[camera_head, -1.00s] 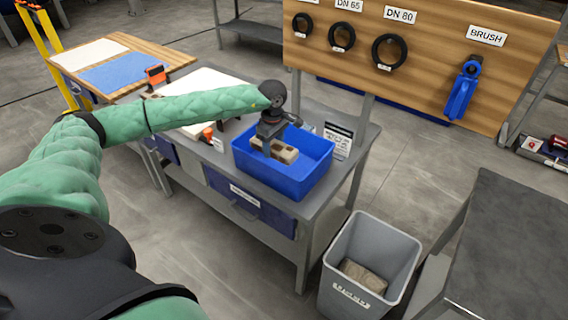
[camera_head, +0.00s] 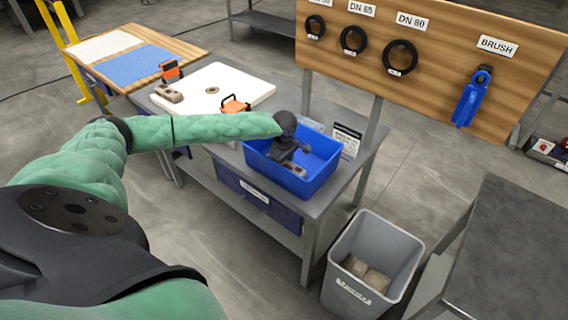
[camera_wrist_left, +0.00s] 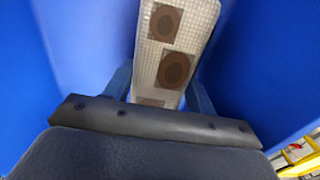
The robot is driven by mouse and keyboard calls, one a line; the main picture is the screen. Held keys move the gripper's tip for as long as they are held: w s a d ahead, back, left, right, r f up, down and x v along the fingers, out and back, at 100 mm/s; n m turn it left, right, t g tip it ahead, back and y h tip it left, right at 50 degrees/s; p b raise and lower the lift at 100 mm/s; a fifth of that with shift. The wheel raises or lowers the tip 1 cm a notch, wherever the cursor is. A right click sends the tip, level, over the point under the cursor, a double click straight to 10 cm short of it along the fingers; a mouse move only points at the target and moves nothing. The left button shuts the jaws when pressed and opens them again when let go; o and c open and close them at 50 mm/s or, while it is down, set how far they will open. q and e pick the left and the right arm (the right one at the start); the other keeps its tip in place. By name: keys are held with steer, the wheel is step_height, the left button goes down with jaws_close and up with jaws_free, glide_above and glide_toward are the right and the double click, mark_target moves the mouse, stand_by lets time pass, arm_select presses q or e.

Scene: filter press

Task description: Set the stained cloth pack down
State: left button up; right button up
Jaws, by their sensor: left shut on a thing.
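The stained cloth pack is a pale, woven-looking block with brown square patches, and it fills the middle of the left wrist view (camera_wrist_left: 172,50). My left gripper (camera_head: 286,158) is shut on it, with a finger on each side. In the head view the pack (camera_head: 294,169) shows only in part under the gripper, inside the blue tub (camera_head: 305,189). Blue walls surround it in the wrist view. I cannot tell whether the pack touches the tub floor. My right gripper is not in view.
The tub stands on a grey bench beside a white plate (camera_head: 215,82) with orange-handled pieces (camera_head: 235,106). A printed card (camera_head: 346,140) stands behind the tub. A grey bin (camera_head: 345,292) with tan pieces inside stands on the floor. A dark table (camera_head: 505,250) is at right.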

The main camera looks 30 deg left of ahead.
arm_select(q)
steer(key=shift+f, duration=0.1)
steer(key=shift+f, duration=0.1)
steer(key=o, duration=0.8)
steer(key=shift+c, duration=0.2)
